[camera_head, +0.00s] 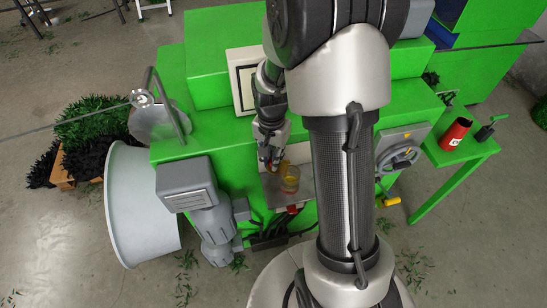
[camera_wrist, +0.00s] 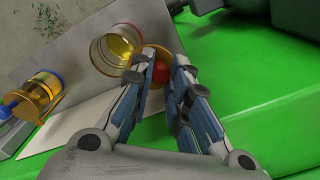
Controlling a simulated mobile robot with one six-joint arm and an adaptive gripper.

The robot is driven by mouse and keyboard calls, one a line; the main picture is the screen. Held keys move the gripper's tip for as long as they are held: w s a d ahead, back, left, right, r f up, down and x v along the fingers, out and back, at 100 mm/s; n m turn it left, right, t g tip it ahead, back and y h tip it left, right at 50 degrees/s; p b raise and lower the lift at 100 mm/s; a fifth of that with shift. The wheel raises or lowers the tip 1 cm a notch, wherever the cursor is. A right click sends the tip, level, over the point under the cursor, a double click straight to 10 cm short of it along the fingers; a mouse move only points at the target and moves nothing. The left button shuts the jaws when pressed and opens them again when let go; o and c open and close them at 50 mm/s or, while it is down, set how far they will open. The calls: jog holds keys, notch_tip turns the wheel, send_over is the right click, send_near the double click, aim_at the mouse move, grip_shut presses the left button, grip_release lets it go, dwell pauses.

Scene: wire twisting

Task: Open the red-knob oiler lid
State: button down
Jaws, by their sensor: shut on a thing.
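The red-knob oiler (camera_wrist: 112,50) is a clear glass cup with a brass rim and yellow oil inside. In the head view the glass cup (camera_head: 289,180) stands at the front of the green machine. Its orange-brass lid (camera_wrist: 157,51) sits at the right side of the cup in the wrist view, off the mouth; whether it still touches the rim is unclear. My gripper (camera_wrist: 161,62) is shut on the red knob (camera_wrist: 160,72), partly hidden between the fingers. In the head view my gripper (camera_head: 270,157) is just left of and above the cup.
A second oiler (camera_wrist: 40,92) with a blue knob lies to the left in the wrist view. The green machine body (camera_wrist: 250,105) is close on the right. A handwheel (camera_head: 397,158) and a red can (camera_head: 455,134) are at the right in the head view.

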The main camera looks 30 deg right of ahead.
jog(key=shift+w+m, duration=0.2)
jog(key=shift+m, duration=0.3)
jog(key=c, duration=1.5)
grip_release()
jog(key=shift+d, duration=0.1)
jog(key=shift+w, duration=0.1)
